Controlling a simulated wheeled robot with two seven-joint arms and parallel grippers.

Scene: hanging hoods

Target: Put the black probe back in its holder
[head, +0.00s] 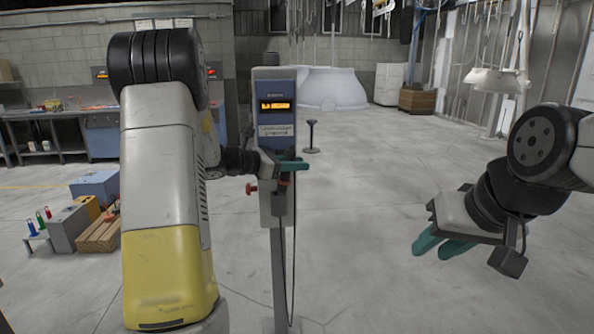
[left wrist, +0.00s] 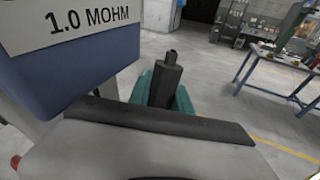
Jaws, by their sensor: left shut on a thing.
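The black probe (left wrist: 165,82) stands between the green fingers of my left gripper (left wrist: 160,95) in the left wrist view, its narrow tip pointing away from the wrist. In the head view my left gripper (head: 291,165) is shut close in front of the blue-grey meter (head: 276,95), and the probe is mostly hidden there. A small red fitting (head: 251,188) sticks out from the left of the meter's stand; I cannot tell whether it is the holder. My right gripper (head: 444,247) hangs over bare floor at the right, apart from the meter; its finger gap is unclear.
A dark cable (head: 294,260) hangs beside the meter's post (head: 278,275). Blocks and a wooden pallet (head: 98,236) lie on the floor at the left. A workbench (head: 60,118) stands behind. The floor at the middle right is clear, with a small black stand (head: 311,135) farther back.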

